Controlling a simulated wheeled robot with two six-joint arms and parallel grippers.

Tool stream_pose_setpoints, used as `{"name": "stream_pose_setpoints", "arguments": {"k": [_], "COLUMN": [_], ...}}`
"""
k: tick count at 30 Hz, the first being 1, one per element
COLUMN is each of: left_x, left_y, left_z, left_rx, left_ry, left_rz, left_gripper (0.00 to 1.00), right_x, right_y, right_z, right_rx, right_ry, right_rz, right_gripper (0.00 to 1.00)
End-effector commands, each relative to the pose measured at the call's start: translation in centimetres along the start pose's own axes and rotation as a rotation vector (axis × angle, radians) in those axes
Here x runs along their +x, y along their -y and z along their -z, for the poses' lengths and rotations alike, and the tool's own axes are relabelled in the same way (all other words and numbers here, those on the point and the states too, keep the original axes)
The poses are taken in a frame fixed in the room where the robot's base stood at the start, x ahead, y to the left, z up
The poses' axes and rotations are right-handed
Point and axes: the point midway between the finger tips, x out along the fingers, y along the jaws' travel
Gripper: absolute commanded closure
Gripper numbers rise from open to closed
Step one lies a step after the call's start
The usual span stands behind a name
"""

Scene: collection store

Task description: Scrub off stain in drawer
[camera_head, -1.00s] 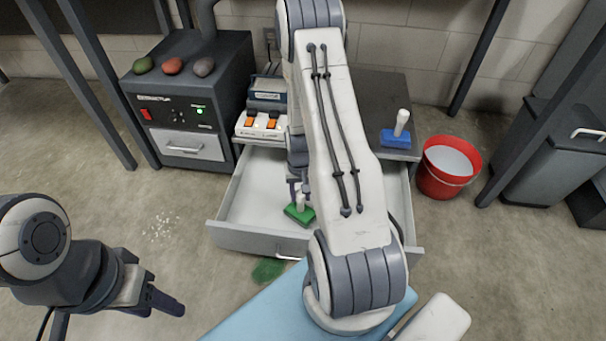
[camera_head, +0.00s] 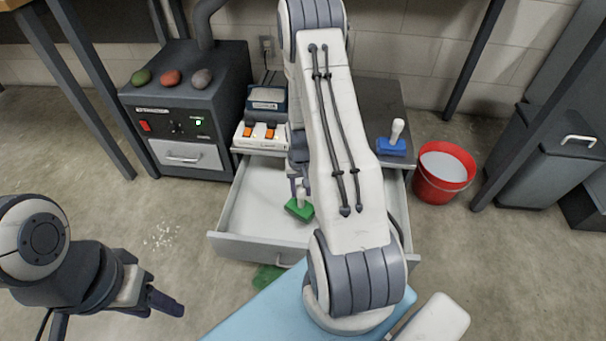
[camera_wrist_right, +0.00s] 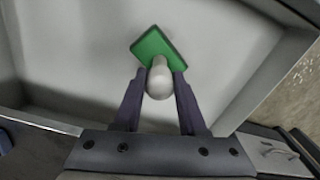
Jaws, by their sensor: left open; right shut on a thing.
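The open drawer (camera_head: 262,241) is pulled out under the dark cabinet, with a pale, mostly bare floor. My right gripper (camera_wrist_right: 158,84) reaches down into it and is shut on the white handle of a green scrubber (camera_wrist_right: 158,43). The green scrubber also shows in the head view (camera_head: 297,210), at or just above the drawer floor; contact is hard to tell. No stain shows clearly on the visible drawer floor; my right arm hides part of the drawer. My left gripper (camera_head: 166,305) is open and empty at the lower left, away from the drawer.
A blue scrubber (camera_head: 391,146) with a white handle stands on the cabinet top. A red bucket (camera_head: 443,172) stands right of it. A dark machine (camera_head: 187,112) with several coloured stones is at left. White crumbs (camera_head: 162,236) and a green patch (camera_head: 268,277) lie on the floor.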

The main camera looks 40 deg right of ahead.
Motion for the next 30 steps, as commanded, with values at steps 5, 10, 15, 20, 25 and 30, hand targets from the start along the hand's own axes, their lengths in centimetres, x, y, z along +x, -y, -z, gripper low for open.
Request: {"name": "stream_pose_setpoints", "arguments": {"k": [5,10,15,20,25,30], "left_x": [-2.1,-3.6,-4.5,-4.4,-4.4,-5.4], "left_y": [-0.1,-0.3,-0.3,-0.3,-0.3,-0.4], "left_z": [0.1,0.2,0.2,0.2,0.2,0.3], "left_rx": [0.0,0.0,0.0,0.0,0.0,0.0], "left_ry": [0.0,0.0,0.0,0.001,0.001,0.001], "left_rz": [0.0,0.0,0.0,0.0,0.0,0.0], "left_gripper": [0.5,0.5,0.5,0.5,0.5,0.5], "right_x": [-2.1,-3.6,-4.5,-4.4,-4.4,-7.1], "right_y": [0.2,0.4,0.5,0.4,0.4,2.4], "right_z": [0.0,0.0,0.0,0.0,0.0,0.0], "right_rx": [-0.003,-0.005,-0.007,-0.006,-0.006,-0.065], "right_ry": [-0.001,-0.001,-0.001,-0.001,-0.001,-0.006], "right_rz": [0.0,0.0,0.0,0.0,0.0,0.001], "right_gripper": [1.0,1.0,1.0,1.0,1.0,1.0]}}
